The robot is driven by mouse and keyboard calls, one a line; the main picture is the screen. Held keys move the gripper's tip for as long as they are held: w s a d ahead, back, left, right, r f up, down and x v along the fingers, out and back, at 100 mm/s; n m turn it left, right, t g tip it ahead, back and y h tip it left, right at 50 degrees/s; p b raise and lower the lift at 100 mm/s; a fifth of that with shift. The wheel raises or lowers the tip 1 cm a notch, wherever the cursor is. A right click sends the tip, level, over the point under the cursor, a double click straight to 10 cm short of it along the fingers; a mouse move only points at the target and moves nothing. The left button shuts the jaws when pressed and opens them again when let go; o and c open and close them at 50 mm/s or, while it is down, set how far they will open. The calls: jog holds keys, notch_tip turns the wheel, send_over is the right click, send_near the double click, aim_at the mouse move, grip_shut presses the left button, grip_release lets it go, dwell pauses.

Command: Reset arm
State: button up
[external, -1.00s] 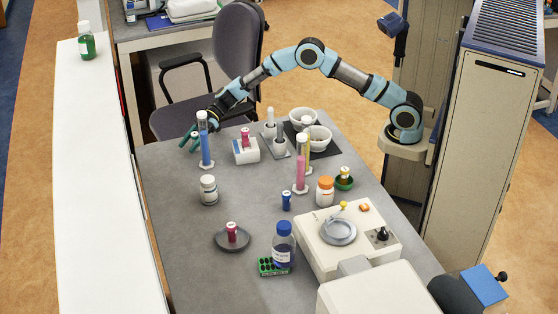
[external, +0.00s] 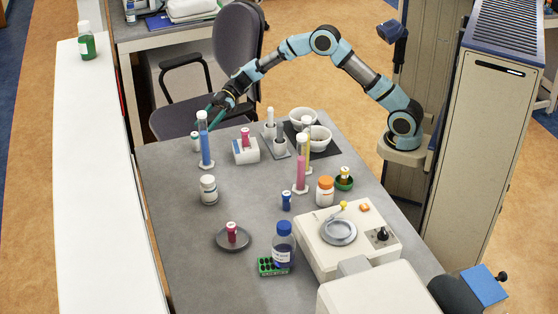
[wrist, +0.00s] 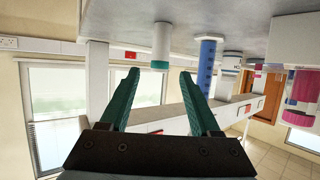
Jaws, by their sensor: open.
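My gripper (external: 208,112) is raised above the far left corner of the grey table (external: 180,235), behind the blue cylinder (external: 206,147). In the wrist view its two green fingers (wrist: 158,100) stand apart with nothing between them. A small white bottle (external: 195,142) stands just left of the blue cylinder. In the wrist view the bottle (wrist: 161,45) and the cylinder (wrist: 206,65) appear upside down beyond the fingers, apart from them.
A white block with a red-capped vial (external: 246,148), mortars (external: 319,140) and pink and yellow cylinders (external: 301,172) stand to the right. A balance (external: 345,245) fills the near right. A long white counter (external: 85,180) runs along the left. A chair (external: 235,50) stands behind the table.

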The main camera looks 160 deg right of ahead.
jog(key=shift+v, duration=0.95)
